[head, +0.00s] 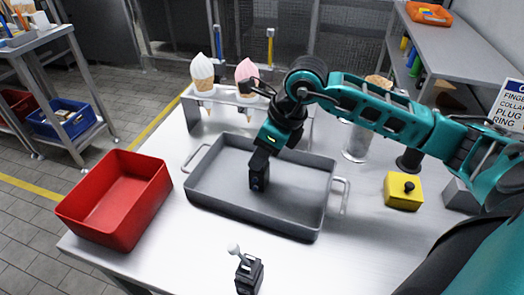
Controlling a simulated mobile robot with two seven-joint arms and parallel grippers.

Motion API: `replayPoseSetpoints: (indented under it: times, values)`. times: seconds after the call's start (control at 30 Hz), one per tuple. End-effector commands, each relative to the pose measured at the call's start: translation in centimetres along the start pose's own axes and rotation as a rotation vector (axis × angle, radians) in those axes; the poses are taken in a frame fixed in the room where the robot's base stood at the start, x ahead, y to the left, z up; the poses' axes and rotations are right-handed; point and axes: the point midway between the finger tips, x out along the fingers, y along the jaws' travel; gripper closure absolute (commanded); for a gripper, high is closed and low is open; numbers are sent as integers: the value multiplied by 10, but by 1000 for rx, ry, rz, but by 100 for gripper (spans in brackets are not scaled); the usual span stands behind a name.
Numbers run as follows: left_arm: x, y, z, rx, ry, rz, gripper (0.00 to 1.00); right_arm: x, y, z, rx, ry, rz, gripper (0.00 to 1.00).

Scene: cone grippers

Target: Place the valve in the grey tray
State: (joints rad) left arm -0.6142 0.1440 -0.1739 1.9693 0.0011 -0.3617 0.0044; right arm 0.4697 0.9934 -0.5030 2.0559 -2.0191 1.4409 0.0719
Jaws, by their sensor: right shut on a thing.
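My right gripper (264,152) reaches down from the right over the grey tray (224,203). It is shut on a small black block, which I take to be the valve (259,178). The block is upright inside the tray, near its middle, with its lower end at or just above the floor; I cannot tell if it touches. Its top is hidden by the fingers. A similar black block with a pale ball-topped lever (248,274) stands on the table in front of the tray. My left gripper is not in view.
A red bin (118,200) stands left of the tray. Two ice cream cones, white (202,72) and pink (247,75), stand in a rack behind it. The front-right table is clear.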

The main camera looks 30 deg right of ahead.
Motion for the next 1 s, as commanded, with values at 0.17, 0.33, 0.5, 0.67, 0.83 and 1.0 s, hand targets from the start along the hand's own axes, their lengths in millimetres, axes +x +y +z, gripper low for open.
replayPoseSetpoints:
  times: [0.17, 0.33, 0.5, 0.67, 0.83, 1.0]
  values:
    - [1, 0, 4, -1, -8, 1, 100, 2, 0, -1, 0, 0, 0, 54]
    - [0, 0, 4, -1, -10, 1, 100, 2, 0, -1, 0, 1, 0, 38]
    - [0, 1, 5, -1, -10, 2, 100, 2, 0, -1, 0, 1, 0, 37]
    - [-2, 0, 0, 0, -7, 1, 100, -2, 0, 1, 0, 1, 0, 37]
    - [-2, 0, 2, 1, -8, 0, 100, -28, -1, 0, -2, 0, -5, 37]
    - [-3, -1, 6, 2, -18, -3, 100, -66, -1, 0, -1, 0, -6, 37]
